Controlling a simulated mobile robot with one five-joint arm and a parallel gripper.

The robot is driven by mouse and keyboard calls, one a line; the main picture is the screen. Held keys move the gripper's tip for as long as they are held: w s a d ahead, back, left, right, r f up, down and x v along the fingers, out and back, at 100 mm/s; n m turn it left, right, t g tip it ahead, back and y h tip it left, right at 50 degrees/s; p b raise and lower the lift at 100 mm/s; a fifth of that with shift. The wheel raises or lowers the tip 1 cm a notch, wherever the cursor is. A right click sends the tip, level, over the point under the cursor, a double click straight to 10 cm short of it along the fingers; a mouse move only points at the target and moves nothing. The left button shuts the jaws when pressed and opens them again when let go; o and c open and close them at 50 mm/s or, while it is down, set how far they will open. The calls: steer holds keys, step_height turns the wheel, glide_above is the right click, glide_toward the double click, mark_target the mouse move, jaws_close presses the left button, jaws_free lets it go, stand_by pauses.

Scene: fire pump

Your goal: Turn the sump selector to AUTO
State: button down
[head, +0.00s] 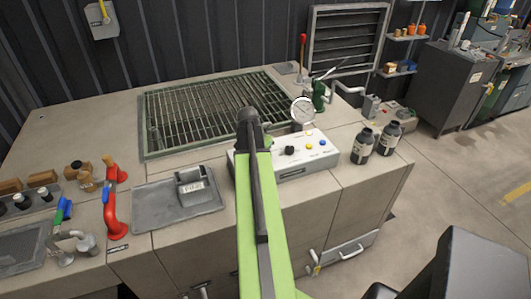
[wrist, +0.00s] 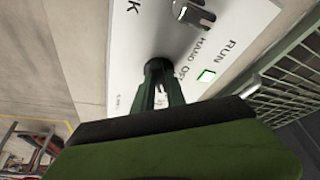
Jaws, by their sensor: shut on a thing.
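The white control panel (head: 302,167) stands on the bench, partly behind my arm in the head view. In the wrist view the panel (wrist: 228,32) tilts across the top. My gripper (wrist: 160,88) is shut on the dark selector knob (wrist: 156,66) beside the printed HAND and OFF. The fingers cover part of the knob, and I cannot tell which position it points to. No AUTO label is readable. A lit green RUN lamp (wrist: 207,76) is to the right of the knob. The fingertips and held knob are hidden behind my arm in the head view.
Another black knob (head: 289,150) is on the panel; one with a white pointer (wrist: 195,14) shows in the wrist view. A gauge (head: 303,110) stands behind the panel, two dark bottles (head: 362,146) to its right, a grey tray (head: 160,206) to its left.

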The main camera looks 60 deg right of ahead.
steer(key=shift+s+d+m, duration=0.15)
steer(key=shift+d+m, duration=0.05)
steer(key=shift+m, duration=0.1)
steer(key=c, duration=1.4)
jaws_free()
steer(key=shift+o, duration=0.2)
steer(key=p+v, duration=1.6)
steer(key=v, duration=0.1)
steer(key=shift+w+r, duration=0.2)
steer(key=shift+a, duration=0.1)
